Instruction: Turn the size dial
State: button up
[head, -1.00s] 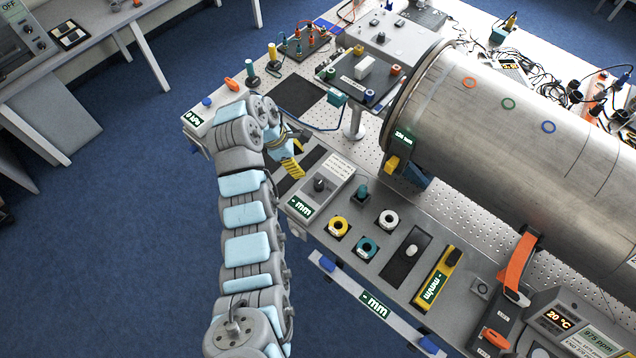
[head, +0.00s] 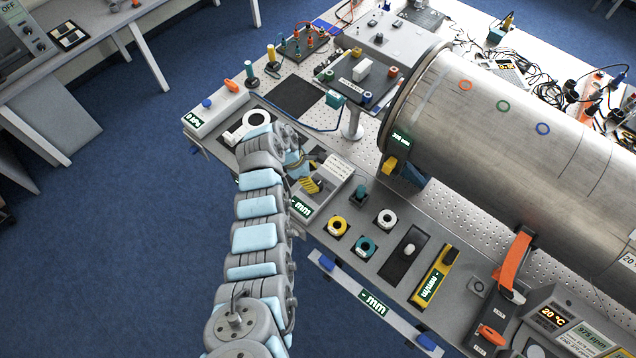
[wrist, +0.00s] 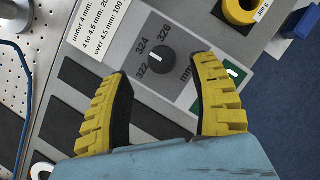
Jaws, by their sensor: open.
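The size dial (wrist: 159,57) is a round black knob with a white pointer line on a grey panel, ringed by the numbers 322, 324 and 326. In the wrist view its pointer line slants up and left, near 324. My gripper (wrist: 163,69) is open, with one yellow finger on each side of the dial's lower part. I cannot tell whether either finger touches it. In the head view my gripper (head: 314,184) is over the dial's box (head: 338,165) and hides the knob.
A printed card (wrist: 101,27) and a green mm label (wrist: 234,75) flank the dial. A yellow ring (head: 337,226), a teal ring (head: 365,246) and a white ring (head: 387,219) sit to its right. A large metal pipe (head: 500,130) lies behind.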

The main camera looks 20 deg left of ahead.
aim_at(318, 184)
jog(key=shift+x, duration=0.95)
jog(key=shift+b+x, duration=0.55)
jog(key=shift+x, duration=0.85)
jog(key=shift+s+d+f, duration=0.1)
jog(key=shift+s, duration=0.05)
grip_shut()
